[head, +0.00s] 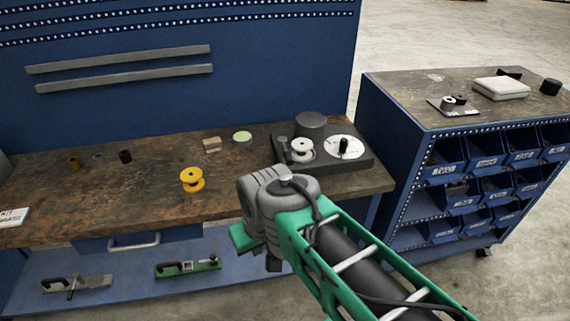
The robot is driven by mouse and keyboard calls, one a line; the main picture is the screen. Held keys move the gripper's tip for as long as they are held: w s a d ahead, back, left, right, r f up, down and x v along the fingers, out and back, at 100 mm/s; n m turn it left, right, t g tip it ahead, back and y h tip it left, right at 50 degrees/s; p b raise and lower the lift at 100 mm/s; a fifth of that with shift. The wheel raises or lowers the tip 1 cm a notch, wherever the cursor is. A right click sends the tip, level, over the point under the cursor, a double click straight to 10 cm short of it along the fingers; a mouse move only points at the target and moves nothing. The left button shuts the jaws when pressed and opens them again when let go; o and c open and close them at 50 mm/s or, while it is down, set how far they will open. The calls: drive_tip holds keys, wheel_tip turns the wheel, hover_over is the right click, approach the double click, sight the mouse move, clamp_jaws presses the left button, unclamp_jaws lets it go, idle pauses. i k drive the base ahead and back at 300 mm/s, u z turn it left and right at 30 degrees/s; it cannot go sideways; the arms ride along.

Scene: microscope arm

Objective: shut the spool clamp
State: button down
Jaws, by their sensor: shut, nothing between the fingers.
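A dark device base (364,162) stands at the right end of the bench. It carries a white spool (300,147), a dark grey cylinder (311,124) and a white disc (341,146) with a black knob (344,144). A small dark post (282,146) stands just left of the white spool. I cannot tell which part is the spool clamp or whether it is open. A yellow spool (192,180) stands apart on the bench. My grey and green arm reaches up from the lower right, in front of the bench edge. My gripper's fingers do not show.
The worn bench top (130,205) has small dark pieces, a tan block (212,144) and a pale green disc (242,137). Clamp-like tools (188,268) lie on the lower shelf. A blue cabinet (390,150) with bins stands at right. The bench's front middle is clear.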

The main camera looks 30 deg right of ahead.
sight(286, 159)
drive_tip(key=k, duration=0.45)
drive_tip(key=u, duration=0.8)
drive_tip(key=i, duration=1.1)
drive_tip(key=u, duration=0.15)
